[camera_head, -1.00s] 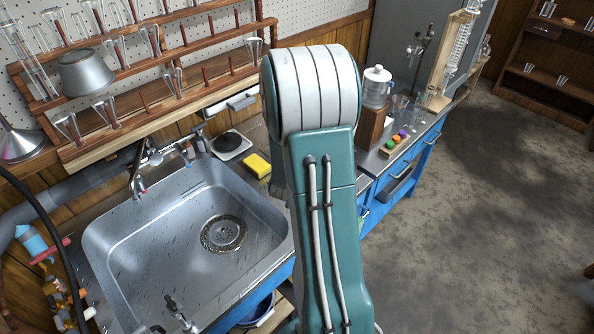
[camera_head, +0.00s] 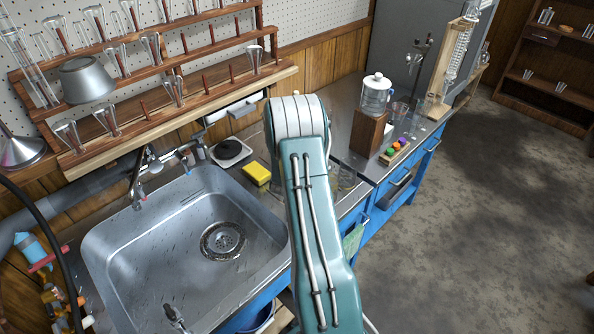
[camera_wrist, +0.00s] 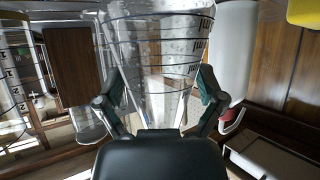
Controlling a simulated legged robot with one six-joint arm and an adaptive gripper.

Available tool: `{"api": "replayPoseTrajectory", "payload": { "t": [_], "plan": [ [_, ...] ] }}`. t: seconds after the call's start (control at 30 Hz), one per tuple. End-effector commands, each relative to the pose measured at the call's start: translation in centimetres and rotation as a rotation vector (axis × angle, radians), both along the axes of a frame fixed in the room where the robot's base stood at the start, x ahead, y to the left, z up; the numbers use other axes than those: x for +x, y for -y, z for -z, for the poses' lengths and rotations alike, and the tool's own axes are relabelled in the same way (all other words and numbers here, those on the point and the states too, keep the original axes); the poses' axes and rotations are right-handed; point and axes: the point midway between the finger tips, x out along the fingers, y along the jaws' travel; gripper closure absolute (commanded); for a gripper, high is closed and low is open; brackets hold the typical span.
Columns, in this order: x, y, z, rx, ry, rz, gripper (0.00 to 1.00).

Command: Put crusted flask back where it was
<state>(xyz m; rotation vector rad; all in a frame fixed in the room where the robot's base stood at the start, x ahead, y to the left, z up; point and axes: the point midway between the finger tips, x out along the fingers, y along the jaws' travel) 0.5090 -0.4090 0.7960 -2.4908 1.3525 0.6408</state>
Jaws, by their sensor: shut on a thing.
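My gripper (camera_wrist: 160,100) is shut on a clear glass flask (camera_wrist: 160,50) with dark graduation lines and "ml" marks. Its wall looks whitish and cloudy in patches, so it appears to be the crusted flask. In the wrist view the flask fills the upper middle, with a finger on each side. Its ends are not fully in view. In the head view my arm hides the gripper and the held flask. The wooden peg rack (camera_head: 150,130) on the left wall carries several inverted glasses, and several of its pegs are bare. Where the flask stood before cannot be told.
The steel sink (camera_head: 130,250) with its tap (camera_head: 138,178) lies left of my arm. A lidded jar (camera_head: 376,95) stands on a wooden block (camera_head: 367,133) to the right. The floor at right is clear.

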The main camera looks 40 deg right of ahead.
Motion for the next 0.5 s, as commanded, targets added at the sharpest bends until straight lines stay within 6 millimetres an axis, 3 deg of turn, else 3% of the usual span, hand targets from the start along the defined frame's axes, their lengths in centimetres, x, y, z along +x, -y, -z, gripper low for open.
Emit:
{"api": "replayPoseTrajectory", "payload": {
  "t": [0.1,0.4,0.43,0.5],
  "plan": [
    [-0.03,-0.05,1.75,0.001,-0.002,0.0,0.73],
    [-0.02,-0.05,1.94,0.0,0.0,-0.001,0.73],
    [-0.03,-0.06,1.93,0.0,0.0,-0.001,0.0],
    [-0.03,-0.06,1.91,0.0,0.0,-0.001,0.0]
  ]
}}
